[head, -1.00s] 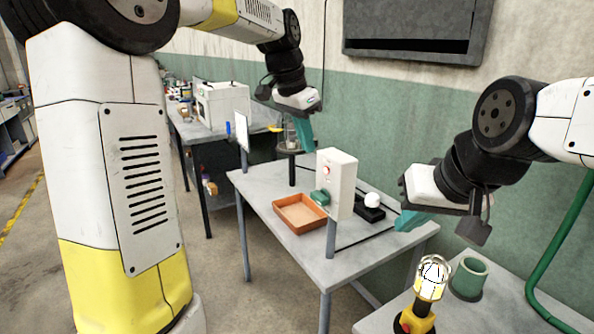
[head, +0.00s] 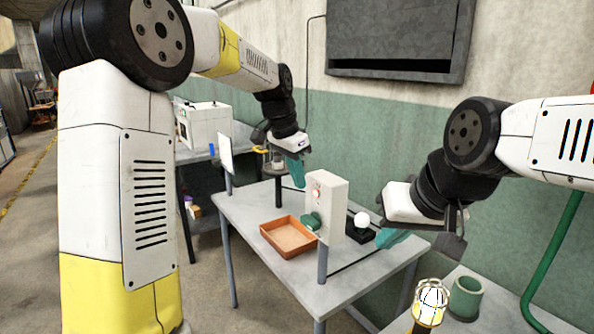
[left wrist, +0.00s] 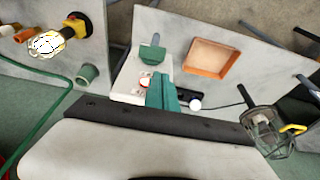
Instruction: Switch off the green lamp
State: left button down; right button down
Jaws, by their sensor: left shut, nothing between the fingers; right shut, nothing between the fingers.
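No lamp shows a clear green light. A lit caged lamp (head: 430,299) with a yellow base stands on the right table; it also shows in the left wrist view (left wrist: 48,43). A white box (head: 333,205) with a red round light or button (head: 316,192) and a green block (head: 311,221) stands on the middle table. A dark caged lamp (left wrist: 265,128) with a yellow hook looks unlit. My left gripper (head: 297,172), teal-fingered, is shut and empty behind and above the white box. My right gripper (head: 393,238) is shut and empty, right of the box.
An orange tray (head: 268,245) sits on the middle table, left of the box. A white ball (head: 362,220) sits on a black base to its right. A green cup (head: 466,297) stands beside the lit lamp. A white panel (head: 226,153) rises at the table's far left.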

aim_at(305, 216)
pick_arm(q)
jog(key=x, duration=0.5)
jog(key=a+x, duration=0.1)
jog(key=x, duration=0.2)
jog(key=shift+s+d+f, duration=0.1)
jog(key=shift+s+f, duration=0.25)
jog(key=shift+f, duration=0.15)
